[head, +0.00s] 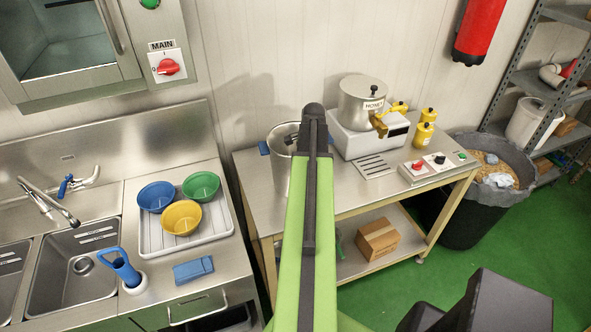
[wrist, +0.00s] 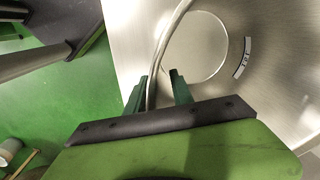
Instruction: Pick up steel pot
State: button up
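The steel pot (head: 277,175) stands at the left end of the steel table, open at the top, with a blue handle on its left side. My arm hides its right part in the head view. In the wrist view the pot (wrist: 215,90) shows its inside, with a round bottom and a small marked label on the wall. My gripper (wrist: 160,76) is open, its two dark green fingers on either side of the pot's thin curved rim. The rim runs nearer the left finger, and a gap shows to the right finger. Contact cannot be told.
A lidded honey pot (head: 362,103) sits on a white base (head: 352,145) to the right, beside yellow bottles (head: 424,128) and a control box (head: 436,166). A sink counter (head: 112,200) with coloured bowls stands left. A cardboard box (head: 377,240) lies on the lower shelf.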

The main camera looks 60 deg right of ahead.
jog(key=shift+r, duration=0.1)
grip_shut()
dwell(1.2)
